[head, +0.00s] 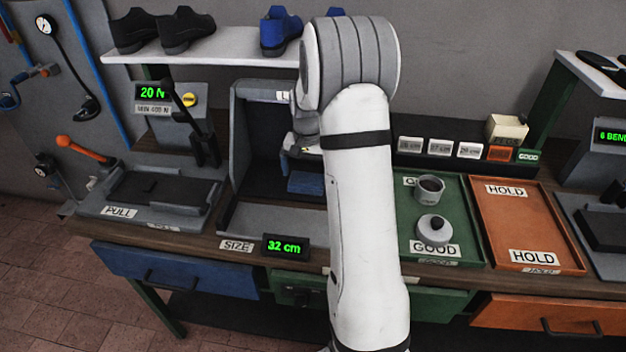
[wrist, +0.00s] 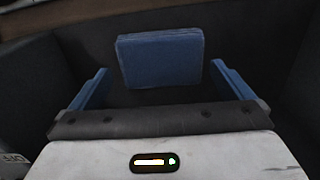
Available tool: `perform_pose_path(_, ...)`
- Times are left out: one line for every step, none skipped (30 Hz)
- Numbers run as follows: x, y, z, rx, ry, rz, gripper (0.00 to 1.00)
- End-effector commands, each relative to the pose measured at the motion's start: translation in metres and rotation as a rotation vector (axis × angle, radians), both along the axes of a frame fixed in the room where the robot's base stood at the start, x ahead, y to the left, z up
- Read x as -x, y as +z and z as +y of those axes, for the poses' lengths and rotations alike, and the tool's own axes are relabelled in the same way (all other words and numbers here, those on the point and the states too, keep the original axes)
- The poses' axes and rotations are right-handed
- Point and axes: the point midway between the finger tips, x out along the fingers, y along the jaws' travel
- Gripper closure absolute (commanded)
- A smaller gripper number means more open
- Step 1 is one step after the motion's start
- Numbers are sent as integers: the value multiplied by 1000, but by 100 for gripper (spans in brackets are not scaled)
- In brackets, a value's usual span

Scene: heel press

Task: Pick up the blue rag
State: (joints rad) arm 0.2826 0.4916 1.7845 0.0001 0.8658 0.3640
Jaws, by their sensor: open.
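The blue rag (wrist: 160,58) shows in the wrist view as a folded, block-like blue pad inside a dark grey enclosure. My gripper (wrist: 159,70) is open, its two blue fingers to the left and right of the rag. A gap shows on each side, and I see no contact. How deep the rag lies between the fingertips I cannot tell. In the head view my gripper reaches into the grey booth, partly hidden by my arm.
The grey booth (head: 236,150) has side walls close around my gripper. A shelf (head: 220,46) with shoes runs above. A green GOOD tray (head: 460,215) with two round items and an orange HOLD tray (head: 520,225) lie to the right. A lever device (head: 150,195) stands left.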

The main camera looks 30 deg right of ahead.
Motion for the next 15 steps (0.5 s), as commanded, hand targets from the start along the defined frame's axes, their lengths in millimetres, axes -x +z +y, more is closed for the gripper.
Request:
perform_pose_path(0,-7,0,-1,0,5,0)
perform_pose_path(0,-12,0,-1,0,3,0)
perform_pose_path(0,-16,0,-1,1,3,0)
perform_pose_path(0,-19,0,0,1,2,0)
perform_pose_path(-1,-21,0,0,1,1,0)
perform_pose_path(-1,-24,0,-1,1,1,0)
perform_pose_path(-1,-25,0,-1,1,1,0)
perform_pose_path(-1,-25,1,-1,1,1,0)
perform_pose_path(-1,-25,1,0,1,0,0)
perform_pose_path(-1,-25,1,0,1,0,0)
perform_pose_path(-1,-25,1,0,1,0,0)
perform_pose_path(-1,-25,1,0,1,0,0)
perform_pose_path(-1,-25,1,0,1,0,0)
perform_pose_path(-1,-25,1,0,2,0,2)
perform_pose_path(-1,-25,1,0,2,0,5)
